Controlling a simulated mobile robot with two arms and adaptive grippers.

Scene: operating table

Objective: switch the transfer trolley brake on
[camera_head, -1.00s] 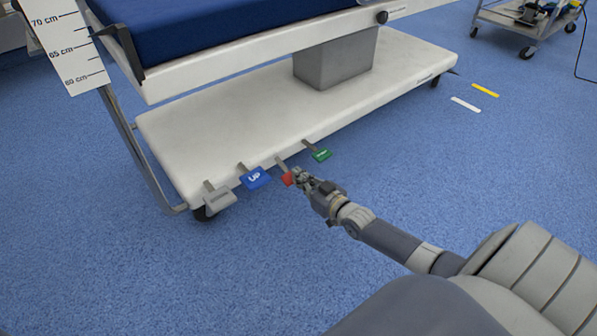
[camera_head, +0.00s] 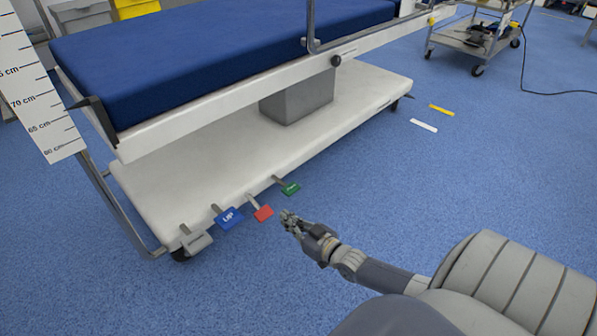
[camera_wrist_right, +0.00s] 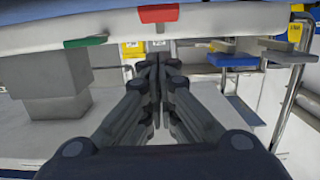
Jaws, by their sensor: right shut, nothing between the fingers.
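The transfer trolley (camera_head: 235,160) has a white base with a row of pedals along its near edge. The red pedal (camera_head: 263,213) sits between the blue pedal marked UP (camera_head: 229,217) and the green pedal (camera_head: 290,189). A grey pedal (camera_head: 196,241) is at the left end. My right gripper (camera_head: 289,217) is shut and empty, just right of the red pedal with a small gap. In the right wrist view the shut fingers (camera_wrist_right: 157,85) show below the red pedal (camera_wrist_right: 158,13). No lettering on the red pedal is readable. My left gripper is out of view.
A height scale (camera_head: 35,95) stands at the left by the trolley's metal side frame. A wheeled cart (camera_head: 472,40) is at the back right. Yellow and white floor strips lie right of the trolley. The floor in front of the pedals is clear.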

